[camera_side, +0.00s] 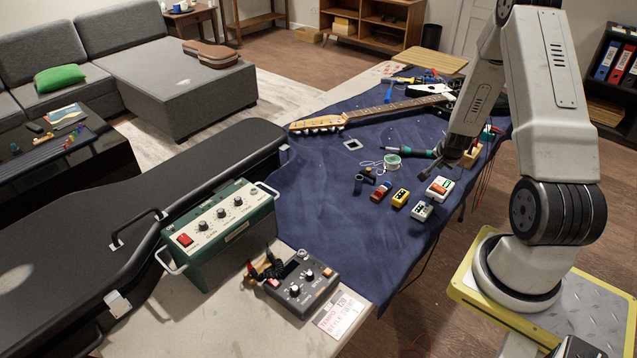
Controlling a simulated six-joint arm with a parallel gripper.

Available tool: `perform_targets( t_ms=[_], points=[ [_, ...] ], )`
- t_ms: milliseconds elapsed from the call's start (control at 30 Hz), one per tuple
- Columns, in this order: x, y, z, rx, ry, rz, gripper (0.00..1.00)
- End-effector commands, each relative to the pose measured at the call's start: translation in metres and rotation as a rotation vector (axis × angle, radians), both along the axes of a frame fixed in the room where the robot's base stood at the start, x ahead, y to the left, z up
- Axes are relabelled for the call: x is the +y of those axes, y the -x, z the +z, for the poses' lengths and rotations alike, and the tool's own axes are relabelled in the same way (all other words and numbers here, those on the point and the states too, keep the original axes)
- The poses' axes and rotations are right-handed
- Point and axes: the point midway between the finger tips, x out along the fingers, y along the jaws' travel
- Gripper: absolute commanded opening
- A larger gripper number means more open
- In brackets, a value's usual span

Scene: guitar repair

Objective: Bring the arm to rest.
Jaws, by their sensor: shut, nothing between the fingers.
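My gripper (434,166) is at the lower end of my arm, on the right side of the side camera view. It is shut and empty, low over the right part of the blue cloth (330,225). It is small and dark in this view, and I cannot tell its exact height above the cloth. A soldering iron (421,153) with a teal handle lies just left of it. A wooden block (470,155) shows right behind it.
Near my gripper are a solder spool (392,163), a yellow pedal (400,197), a white pedal (440,187) and other small parts. A guitar neck (390,107) lies behind. A green amplifier box (220,228), a grey pedal (302,283) and a black case (60,260) are left. The cloth's front middle is clear.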

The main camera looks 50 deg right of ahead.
Motion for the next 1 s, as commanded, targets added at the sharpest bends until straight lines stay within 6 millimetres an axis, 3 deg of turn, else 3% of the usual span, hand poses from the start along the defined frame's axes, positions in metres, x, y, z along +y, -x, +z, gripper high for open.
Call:
perform_targets(
  t_ms=[167, 267, 500, 767, 1000],
  points=[
    [0.038, -0.032, 0.023, 0.031, -0.013, 0.159, 0.0],
    [0.071, -0.051, 0.039, 0.06, -0.022, 0.286, 0.0],
    [0.165, -0.082, 0.08, 0.147, -0.036, 0.633, 0.0],
    [0.264, -0.079, 0.116, 0.25, -0.028, 1.007, 0.0],
    [0.341, -0.05, 0.141, 0.349, 0.0, 1.336, 0.0]
  ],
)
